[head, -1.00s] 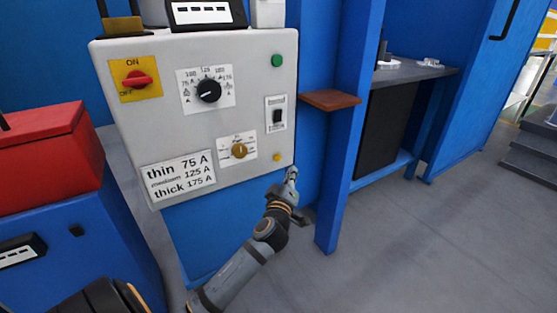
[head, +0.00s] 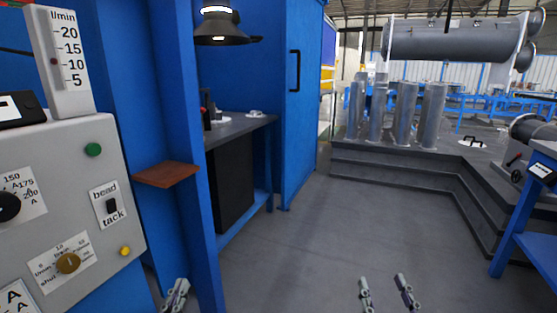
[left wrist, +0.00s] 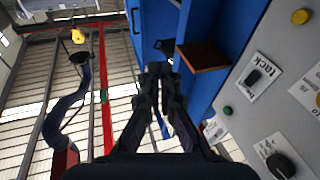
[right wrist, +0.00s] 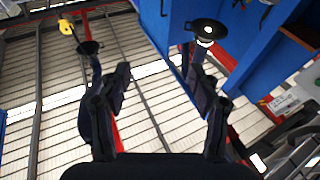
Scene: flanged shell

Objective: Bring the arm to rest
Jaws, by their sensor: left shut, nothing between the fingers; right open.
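My left gripper (head: 176,296) is at the bottom left of the head view, in front of the blue post and below the control panel (head: 75,210). It is shut and empty; its closed fingers also show in the left wrist view (left wrist: 159,75). My right gripper (head: 386,290) is at the bottom of the head view over the open floor, fingers apart and nothing between them. The right wrist view shows its spread fingers (right wrist: 160,80) too. Both grippers appear clear of the panel. Most of both arms is out of the head view.
A small brown shelf (head: 166,174) juts from the blue booth wall beside the panel. A grey bench (head: 240,128) stands inside the booth. A grey stepped platform (head: 400,165) holds upright cylinders (head: 405,112). A blue stand (head: 530,215) is at the right. The grey floor (head: 330,240) between is clear.

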